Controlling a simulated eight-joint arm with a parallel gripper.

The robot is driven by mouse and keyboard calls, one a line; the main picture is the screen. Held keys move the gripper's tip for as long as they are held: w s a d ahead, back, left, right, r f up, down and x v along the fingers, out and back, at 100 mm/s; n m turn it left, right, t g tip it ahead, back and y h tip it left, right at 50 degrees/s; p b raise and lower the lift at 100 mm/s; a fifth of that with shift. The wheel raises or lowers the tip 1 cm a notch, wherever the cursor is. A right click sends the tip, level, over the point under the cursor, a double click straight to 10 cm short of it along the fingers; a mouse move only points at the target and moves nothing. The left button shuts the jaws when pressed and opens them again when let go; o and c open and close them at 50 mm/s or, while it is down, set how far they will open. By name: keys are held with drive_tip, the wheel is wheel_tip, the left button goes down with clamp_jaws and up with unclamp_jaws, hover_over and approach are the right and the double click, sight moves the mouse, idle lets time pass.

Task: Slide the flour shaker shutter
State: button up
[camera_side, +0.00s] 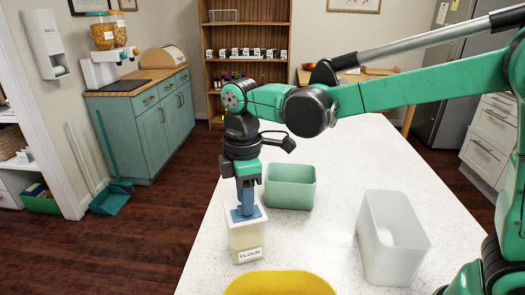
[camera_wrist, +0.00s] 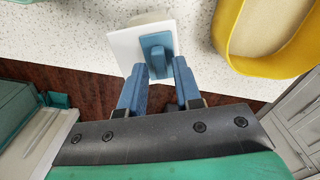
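The flour shaker (camera_side: 248,238) stands upright near the left edge of the white counter, a pale see-through box with a FLOUR label on its front. Its white lid (camera_wrist: 124,44) carries a blue shutter (camera_wrist: 157,50), seen from above in the wrist view. My gripper (camera_side: 245,207) points down over the lid in the side view and hides part of the shutter. In the wrist view my gripper (camera_wrist: 160,66) has its two blue fingers apart, with the tips on either side of the shutter's near end. Whether they touch it is unclear.
A yellow bowl (camera_side: 280,284) stands close in front of the shaker. A green bin (camera_side: 290,187) is behind it and a tall white bin (camera_side: 390,245) to the right. The counter's left edge (camera_side: 208,240) is close to the shaker. Free counter lies between the bins.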

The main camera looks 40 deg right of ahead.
drive_tip(key=shift+f, duration=0.65)
drive_tip(key=shift+r, duration=0.3)
idle(0.3)
drive_tip(key=c, duration=0.4)
drive_tip(key=shift+s, duration=0.15)
drive_tip(key=o, duration=0.5)
